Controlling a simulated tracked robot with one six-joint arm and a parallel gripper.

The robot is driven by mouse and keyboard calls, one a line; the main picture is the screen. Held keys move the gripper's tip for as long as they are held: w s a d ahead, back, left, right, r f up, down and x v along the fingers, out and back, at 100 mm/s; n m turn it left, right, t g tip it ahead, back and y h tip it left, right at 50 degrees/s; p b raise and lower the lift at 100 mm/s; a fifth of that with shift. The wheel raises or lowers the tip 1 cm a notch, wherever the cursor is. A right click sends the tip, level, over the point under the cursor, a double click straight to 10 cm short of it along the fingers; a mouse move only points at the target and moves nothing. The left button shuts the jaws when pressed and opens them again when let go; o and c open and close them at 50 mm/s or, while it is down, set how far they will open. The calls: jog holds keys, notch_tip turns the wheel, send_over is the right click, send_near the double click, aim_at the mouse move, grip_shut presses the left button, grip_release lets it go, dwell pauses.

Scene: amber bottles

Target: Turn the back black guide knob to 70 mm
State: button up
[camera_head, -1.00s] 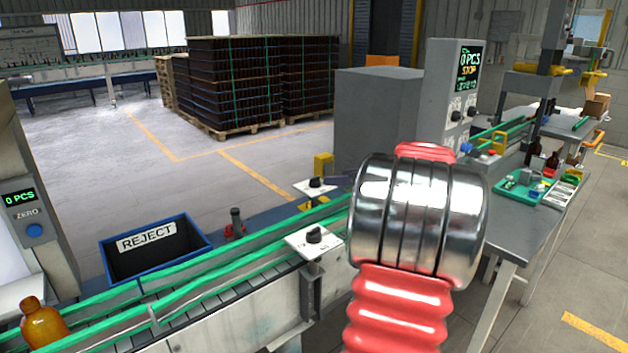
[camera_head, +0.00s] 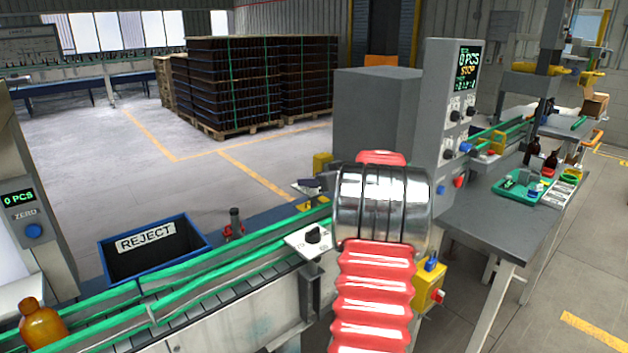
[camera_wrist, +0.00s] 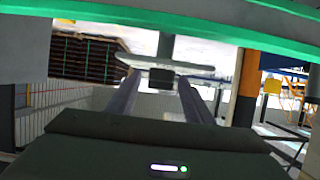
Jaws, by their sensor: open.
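The back black guide knob (camera_wrist: 161,78) shows in the wrist view as a small dark block in front of a pale plate (camera_wrist: 190,70). My gripper (camera_wrist: 159,92) is open, with one finger on each side of the knob; I cannot tell whether they touch it. In the head view, dark gripper parts (camera_head: 318,181) cover the back knob, and only the edge of its white plate (camera_head: 298,189) shows. The knob's scale and setting cannot be read. The front black knob (camera_head: 313,235) sits on its own white plate (camera_head: 300,246), apart from my gripper.
Green guide rails (camera_head: 205,284) run along the conveyor, with an amber bottle (camera_head: 41,325) at its left. A blue reject bin (camera_head: 190,240) stands behind it. A grey control cabinet (camera_head: 375,115) stands beyond my arm. A green rail (camera_wrist: 160,18) crosses the top of the wrist view.

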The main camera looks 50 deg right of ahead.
jog(key=shift+c, duration=0.6)
jog(key=c, duration=0.9)
jog(key=shift+w+m+g+h, duration=0.1)
jog(key=shift+m+g+h, duration=0.2)
jog(key=shift+m+h, duration=0.35)
jog(key=shift+a+m+g+h, duration=0.1)
jog(key=shift+m+g+h, duration=0.2)
jog(key=shift+m+h, duration=0.55)
jog(key=shift+h, duration=0.5)
jog(key=shift+m+g+h, duration=1.1)
jog(key=shift+m+h, duration=0.1)
jog(key=shift+m, duration=0.4)
jog(key=o, duration=1)
